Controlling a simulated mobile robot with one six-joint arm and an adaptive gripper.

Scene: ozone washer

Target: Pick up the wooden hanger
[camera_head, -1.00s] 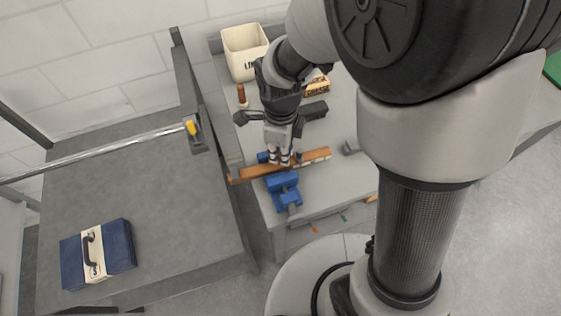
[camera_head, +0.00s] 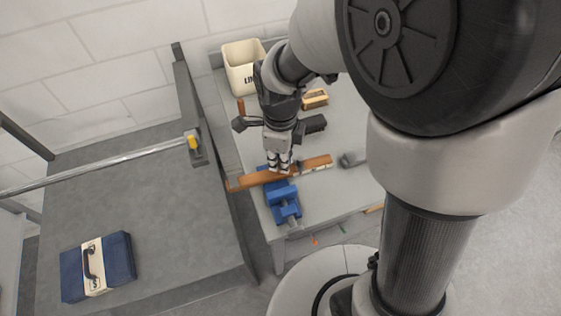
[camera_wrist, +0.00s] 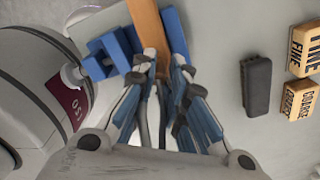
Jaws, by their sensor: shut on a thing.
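The wooden hanger looks like a long orange-brown wooden bar (camera_head: 253,180) in the head view. It lies across a blue vise (camera_head: 283,200) at the front left of the grey bench. My gripper (camera_head: 279,170) points down onto the bar's middle and is shut on it. In the wrist view the bar (camera_wrist: 147,28) runs up from between the fingertips of my gripper (camera_wrist: 160,62), with blue vise parts (camera_wrist: 112,50) close on both sides. My fingers hide part of the bar. I cannot tell whether the bar touches the vise.
On the bench (camera_head: 345,195) are a cream bin (camera_head: 243,72), a dark block (camera_head: 313,124), a tan labelled block (camera_head: 315,99) and a grey object (camera_head: 352,159). A metal rail (camera_head: 95,165) and a blue case (camera_head: 115,262) are to the left.

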